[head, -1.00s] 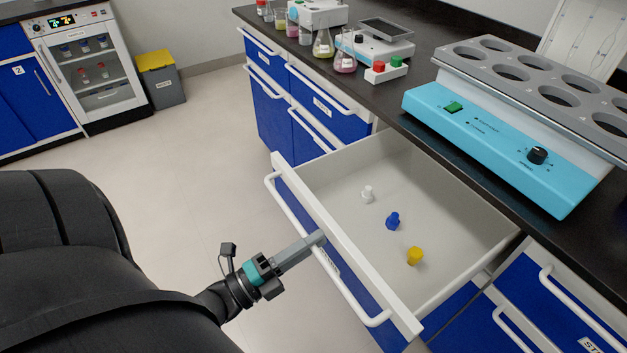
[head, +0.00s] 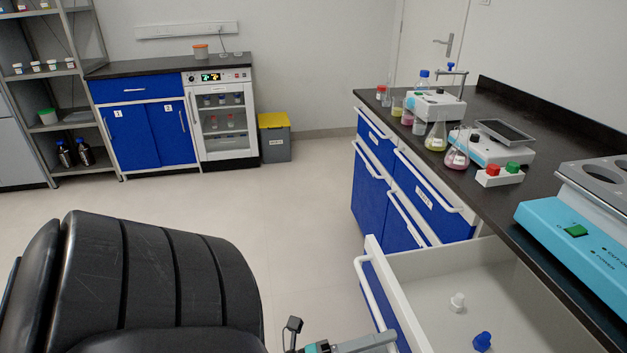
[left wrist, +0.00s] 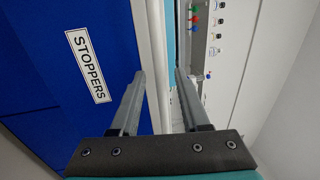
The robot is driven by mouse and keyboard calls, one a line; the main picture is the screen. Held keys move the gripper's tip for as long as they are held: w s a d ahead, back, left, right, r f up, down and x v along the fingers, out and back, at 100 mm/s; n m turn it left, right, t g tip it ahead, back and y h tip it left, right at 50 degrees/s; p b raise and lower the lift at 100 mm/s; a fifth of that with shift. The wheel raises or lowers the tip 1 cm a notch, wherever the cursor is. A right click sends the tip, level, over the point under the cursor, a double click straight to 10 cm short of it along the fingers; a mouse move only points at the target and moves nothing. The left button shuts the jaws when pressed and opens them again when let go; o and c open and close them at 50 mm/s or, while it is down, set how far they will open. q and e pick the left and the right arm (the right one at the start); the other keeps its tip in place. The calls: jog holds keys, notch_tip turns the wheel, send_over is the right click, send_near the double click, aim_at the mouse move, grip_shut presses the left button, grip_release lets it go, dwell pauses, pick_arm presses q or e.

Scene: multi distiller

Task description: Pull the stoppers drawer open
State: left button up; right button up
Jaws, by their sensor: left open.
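The stoppers drawer (head: 388,285) stands pulled out from the counter, its inside showing in the head view. A white stopper (head: 457,302) and a blue stopper (head: 482,341) lie in it. Its white bar handle (head: 371,297) runs along the blue front. In the left wrist view the drawer front bears a "STOPPERS" label (left wrist: 88,66). My left gripper (left wrist: 160,74) is open, with the white handle (left wrist: 157,40) between its fingers; contact cannot be told. In the head view the left gripper (head: 385,342) is partly cut off at the bottom edge. My right gripper is not in view.
A black worktop (head: 480,190) above the drawer holds flasks, a red-and-green-capped rack (head: 499,175) and a blue device (head: 575,240). A closed blue cabinet (head: 432,195) stands beyond the drawer. A grey bin (head: 276,143) stands far back.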

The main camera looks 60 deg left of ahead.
pick_arm(q)
jog(key=v, duration=1.3)
jog(key=shift+s, duration=0.35)
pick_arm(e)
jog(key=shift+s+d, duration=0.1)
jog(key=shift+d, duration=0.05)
pick_arm(q)
jog(key=shift+a+f, duration=0.1)
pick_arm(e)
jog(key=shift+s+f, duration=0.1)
